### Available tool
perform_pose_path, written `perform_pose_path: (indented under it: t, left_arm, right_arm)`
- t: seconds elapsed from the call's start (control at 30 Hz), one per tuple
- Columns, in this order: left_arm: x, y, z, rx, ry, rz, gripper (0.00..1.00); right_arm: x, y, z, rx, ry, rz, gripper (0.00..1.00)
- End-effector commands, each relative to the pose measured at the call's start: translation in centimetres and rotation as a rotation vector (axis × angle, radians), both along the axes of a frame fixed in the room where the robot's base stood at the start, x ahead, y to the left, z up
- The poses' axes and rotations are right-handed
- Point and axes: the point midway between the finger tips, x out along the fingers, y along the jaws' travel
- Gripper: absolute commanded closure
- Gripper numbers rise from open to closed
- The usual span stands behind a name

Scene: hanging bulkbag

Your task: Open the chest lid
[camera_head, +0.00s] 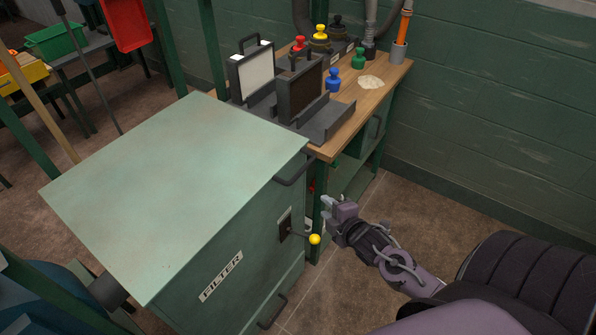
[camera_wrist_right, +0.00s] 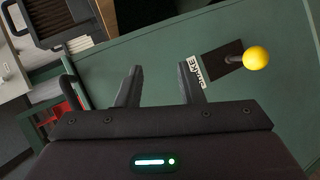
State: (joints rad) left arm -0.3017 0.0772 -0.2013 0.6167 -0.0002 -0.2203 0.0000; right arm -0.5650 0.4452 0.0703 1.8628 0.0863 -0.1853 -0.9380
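The green chest (camera_head: 175,180) stands at left centre with its flat lid (camera_head: 170,160) down. A dark handle (camera_head: 292,172) sits on the lid's edge facing my right arm. A lever with a yellow ball (camera_head: 315,239) sticks out of the front below it; the ball also shows in the right wrist view (camera_wrist_right: 256,58). My left gripper is not in view.
A second dark handle (camera_head: 272,311) is low on the chest front, near a FILTER label (camera_head: 221,276). Open floor (camera_head: 420,210) lies to the right.

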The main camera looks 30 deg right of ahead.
Motion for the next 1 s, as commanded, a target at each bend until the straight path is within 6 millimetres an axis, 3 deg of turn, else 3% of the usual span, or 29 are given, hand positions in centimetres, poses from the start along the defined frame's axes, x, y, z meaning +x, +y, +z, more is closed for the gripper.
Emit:
perform_pose_path:
  t: [0.03,0.1,0.2,0.3,0.8,1.0]
  left_arm:
    - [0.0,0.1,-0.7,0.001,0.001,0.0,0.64]
    - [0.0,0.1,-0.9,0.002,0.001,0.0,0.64]
    - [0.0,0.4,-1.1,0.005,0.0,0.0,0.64]
    - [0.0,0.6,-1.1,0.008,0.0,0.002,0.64]
    - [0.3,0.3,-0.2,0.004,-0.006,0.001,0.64]
    - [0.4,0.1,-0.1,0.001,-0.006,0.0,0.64]
  right_arm:
    - [0.7,0.8,2.8,-0.058,-0.055,0.048,0.66]
    - [1.4,1.6,6.4,-0.132,-0.118,0.097,0.66]
    - [1.8,2.6,9.7,-0.201,-0.175,0.141,0.66]
    - [2.1,3.1,11.3,-0.232,-0.204,0.159,0.66]
    - [8.1,3.1,10.6,-0.235,-0.209,0.161,0.66]
    - [9.4,3.1,10.2,-0.236,-0.208,0.161,0.66]
